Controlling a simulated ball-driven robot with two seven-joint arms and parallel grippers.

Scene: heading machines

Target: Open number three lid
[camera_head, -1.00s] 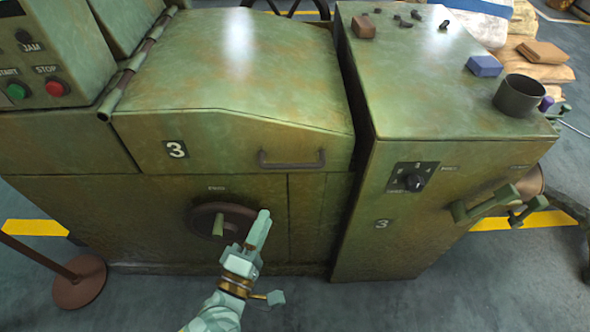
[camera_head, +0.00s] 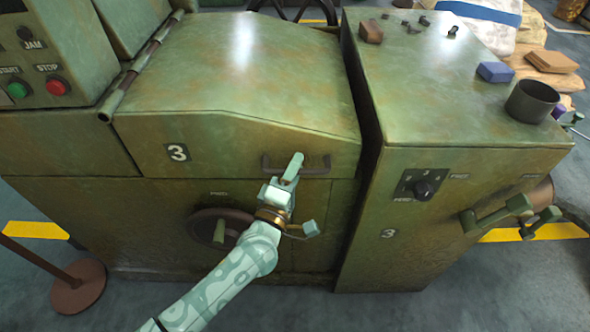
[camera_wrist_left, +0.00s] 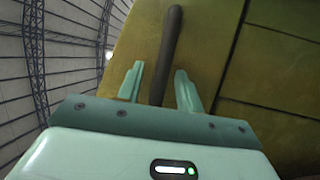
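The number three lid (camera_head: 235,75) is a worn green metal cover with a white "3" label (camera_head: 178,153) on its front face; it is closed. Its dark bar handle (camera_head: 317,170) runs across the lower right of that face. My left gripper (camera_head: 291,168) is in front of the handle and hides part of it. In the left wrist view the handle (camera_wrist_left: 169,45) passes between the two spread fingers of the gripper (camera_wrist_left: 158,80), with gaps visible beside it. The gripper is open and not closed on the bar. My right gripper is not in view.
A handwheel (camera_head: 217,230) sits below the lid, partly behind my left arm. A green cabinet (camera_head: 450,90) with a knob and levers (camera_head: 500,213) stands to the right. A post with a round base (camera_head: 78,287) stands at the lower left. A hinge rod (camera_head: 140,70) runs along the lid's left edge.

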